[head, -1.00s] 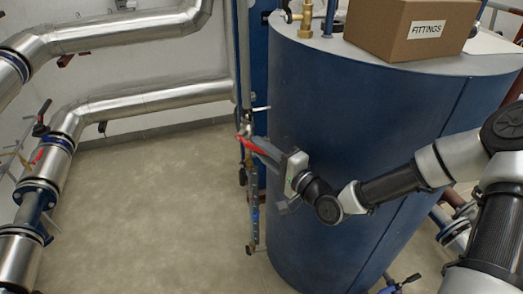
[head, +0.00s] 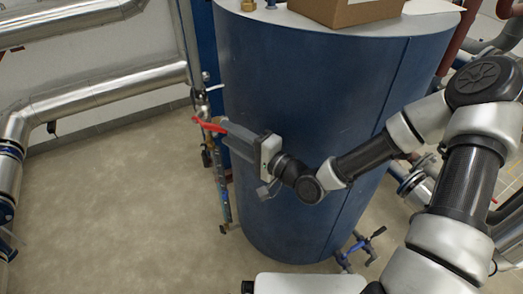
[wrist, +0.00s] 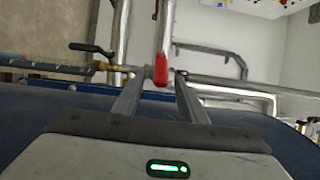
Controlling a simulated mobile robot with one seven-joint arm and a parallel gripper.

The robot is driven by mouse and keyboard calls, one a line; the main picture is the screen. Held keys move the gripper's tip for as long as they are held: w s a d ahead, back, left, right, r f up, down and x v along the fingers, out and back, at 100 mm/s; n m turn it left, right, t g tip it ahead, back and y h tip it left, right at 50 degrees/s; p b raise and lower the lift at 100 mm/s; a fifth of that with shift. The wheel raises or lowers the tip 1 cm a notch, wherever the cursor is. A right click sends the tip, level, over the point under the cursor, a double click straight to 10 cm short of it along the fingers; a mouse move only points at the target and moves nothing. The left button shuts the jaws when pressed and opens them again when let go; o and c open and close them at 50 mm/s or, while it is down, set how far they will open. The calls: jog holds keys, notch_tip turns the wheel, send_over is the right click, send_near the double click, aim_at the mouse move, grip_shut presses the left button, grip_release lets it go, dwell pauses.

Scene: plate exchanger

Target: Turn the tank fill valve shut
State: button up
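A valve with a red lever (head: 209,125) sits on the thin vertical pipe at the left side of the blue tank. No label on it can be read. My gripper (head: 226,130) reaches in from the right beside the tank, fingers toward the lever. In the wrist view my gripper (wrist: 162,74) is open, with its two fingers apart. The red lever (wrist: 160,70) shows between the fingertips in that picture, and I cannot tell whether either finger touches it. The valve body behind the lever is mostly hidden.
The blue tank (head: 310,120) stands close beside my gripper and arm. A cardboard box (head: 350,10) sits on top. A brass valve with a black handle (wrist: 92,49) is left of the lever in the wrist view. Silver pipes (head: 100,95) run along the wall; the left floor is clear.

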jog(key=p+v, duration=0.1)
jog(key=v, duration=1.2)
jog(key=shift+p, duration=0.3)
jog(key=shift+a, duration=0.1)
